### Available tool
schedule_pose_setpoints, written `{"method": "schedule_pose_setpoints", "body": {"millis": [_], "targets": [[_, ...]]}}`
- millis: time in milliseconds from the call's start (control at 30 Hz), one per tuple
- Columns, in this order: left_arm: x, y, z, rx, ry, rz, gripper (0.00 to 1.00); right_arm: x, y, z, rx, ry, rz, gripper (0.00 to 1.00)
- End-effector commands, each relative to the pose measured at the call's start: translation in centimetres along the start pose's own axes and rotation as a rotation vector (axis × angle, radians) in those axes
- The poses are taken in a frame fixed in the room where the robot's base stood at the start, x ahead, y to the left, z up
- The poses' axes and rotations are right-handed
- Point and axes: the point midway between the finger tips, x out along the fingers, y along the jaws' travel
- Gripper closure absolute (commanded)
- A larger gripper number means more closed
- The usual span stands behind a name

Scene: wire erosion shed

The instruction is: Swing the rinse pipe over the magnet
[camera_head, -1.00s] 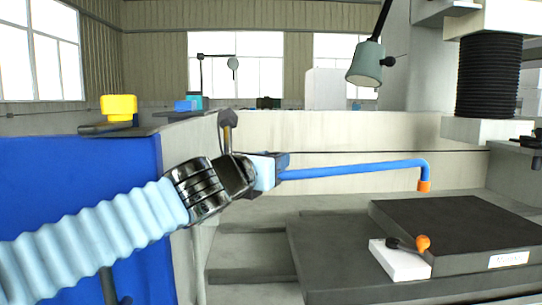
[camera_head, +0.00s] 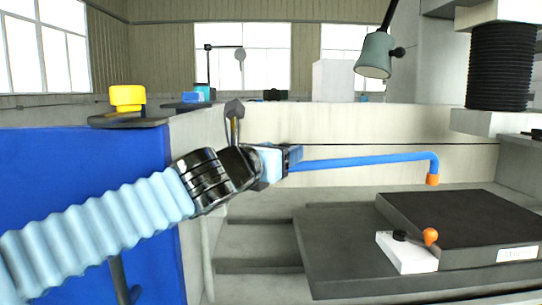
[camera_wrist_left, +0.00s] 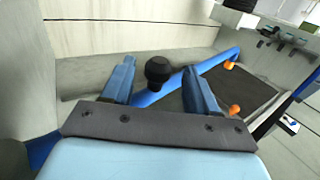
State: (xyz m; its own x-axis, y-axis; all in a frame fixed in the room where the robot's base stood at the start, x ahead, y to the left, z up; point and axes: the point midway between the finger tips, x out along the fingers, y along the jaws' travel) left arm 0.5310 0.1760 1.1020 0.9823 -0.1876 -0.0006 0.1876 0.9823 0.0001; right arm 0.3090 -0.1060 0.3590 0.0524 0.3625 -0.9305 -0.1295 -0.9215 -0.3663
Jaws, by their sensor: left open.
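The rinse pipe (camera_head: 365,161) is a blue tube with a bent-down orange nozzle (camera_head: 432,180). The magnet (camera_head: 455,218) is a dark flat block with a white label; in the head view the nozzle appears just above its far left edge. My left gripper (camera_head: 282,164) is at the pipe's left end. In the left wrist view its blue fingers (camera_wrist_left: 160,80) are open, with a black knob (camera_wrist_left: 158,68) between them and the pipe (camera_wrist_left: 215,62) running behind; contact cannot be told. My right gripper is not in view.
A white block with an orange-ball lever (camera_head: 430,236) stands at the magnet's front left. A lamp (camera_head: 375,55) hangs above, and a black bellows column (camera_head: 500,65) is at upper right. A pale wall (camera_head: 350,125) runs behind the pipe.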

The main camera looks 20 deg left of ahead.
Motion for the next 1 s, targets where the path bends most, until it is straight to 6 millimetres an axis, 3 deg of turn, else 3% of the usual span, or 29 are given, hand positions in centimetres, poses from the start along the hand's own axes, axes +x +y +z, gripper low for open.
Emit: {"method": "schedule_pose_setpoints", "body": {"millis": [167,400,600,767,1000], "targets": [[-2.7,0.0,0.1,-0.002,-0.003,-0.001,0.41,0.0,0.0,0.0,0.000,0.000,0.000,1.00],[-8.7,0.0,0.1,-0.002,-0.004,-0.002,0.41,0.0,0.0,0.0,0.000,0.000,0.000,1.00],[-12.3,0.0,0.1,0.000,-0.004,-0.002,0.41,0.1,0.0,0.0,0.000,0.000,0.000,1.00],[-13.5,0.0,0.0,0.000,-0.002,-0.002,0.41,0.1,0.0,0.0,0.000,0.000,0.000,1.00],[-13.6,0.0,0.0,0.000,-0.001,-0.001,0.41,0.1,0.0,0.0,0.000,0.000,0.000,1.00]]}}
